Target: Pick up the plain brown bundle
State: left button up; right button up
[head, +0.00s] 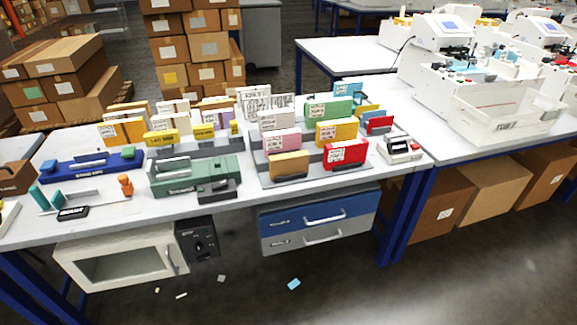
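A plain brown bundle (288,165) stands upright in the front row of the grey stepped rack (284,179) on the table. No printed label shows on its face. A red bundle with a printed label (346,154) stands to its right in the same row. A pink labelled bundle (283,140) and a yellow labelled bundle (337,132) stand on the step behind it. Neither of my grippers is in view.
A green device (194,176) sits left of the rack, and a blue one (92,167) farther left. A small white device (400,149) is to the rack's right. Drawers (318,222) hang below the table. White machines (490,70) stand at right.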

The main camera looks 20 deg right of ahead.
aim_at(298, 161)
jog(key=z, duration=2)
jog(key=i, duration=1.65)
jog(key=u, duration=2.75)
